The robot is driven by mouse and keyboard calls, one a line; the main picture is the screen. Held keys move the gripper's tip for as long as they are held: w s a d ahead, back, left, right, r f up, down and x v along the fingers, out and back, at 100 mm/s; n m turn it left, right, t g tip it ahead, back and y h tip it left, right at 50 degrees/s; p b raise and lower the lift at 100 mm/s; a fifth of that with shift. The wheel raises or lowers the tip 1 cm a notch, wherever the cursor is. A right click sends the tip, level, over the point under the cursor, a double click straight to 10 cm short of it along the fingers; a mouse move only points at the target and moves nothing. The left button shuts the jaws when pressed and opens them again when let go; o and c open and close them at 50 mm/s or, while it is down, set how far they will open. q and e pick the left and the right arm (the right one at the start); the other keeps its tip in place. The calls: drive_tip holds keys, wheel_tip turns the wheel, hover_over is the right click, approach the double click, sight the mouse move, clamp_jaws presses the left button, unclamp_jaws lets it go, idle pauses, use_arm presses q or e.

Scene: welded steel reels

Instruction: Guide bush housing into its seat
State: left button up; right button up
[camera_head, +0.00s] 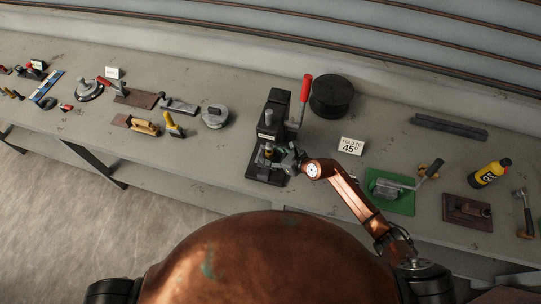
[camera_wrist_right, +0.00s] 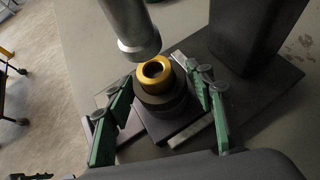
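The bush housing (camera_wrist_right: 160,102) is a dark round body with a brass-coloured ring (camera_wrist_right: 155,68) at its top. It stands over a dark square block (camera_wrist_right: 168,125) on the press base, under the grey steel ram (camera_wrist_right: 132,30). My right gripper (camera_wrist_right: 162,82) has its green fingers close on either side of the housing. I cannot tell whether both pads touch it. Whether the housing is fully down is hidden. In the head view my right gripper (camera_head: 282,161) reaches the black press (camera_head: 273,112) from the right. My left gripper is not in view.
The press's red-handled lever (camera_head: 305,90) stands up beside a black reel (camera_head: 332,95). A "FOLD TO 45°" sign (camera_head: 351,146) stands to the right. Several tools lie left.

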sight(274, 157)
drive_tip(key=shift+s+f, duration=0.15)
drive_tip(key=shift+f, duration=0.05)
idle(0.3)
drive_tip(key=shift+p+v, duration=1.1)
drive_tip(key=shift+v, duration=0.65)
drive_tip(key=o, duration=0.6)
drive_tip(key=shift+s+d+f, duration=0.1)
drive_tip(key=shift+d+f, duration=0.05)
drive_tip(key=shift+f, duration=0.1)
drive_tip(key=shift+r, duration=0.1)
drive_tip(key=shift+o, duration=0.4)
drive_tip(key=o, duration=0.3)
drive_tip(key=shift+r, duration=0.1)
drive_tip(key=shift+o, duration=0.6)
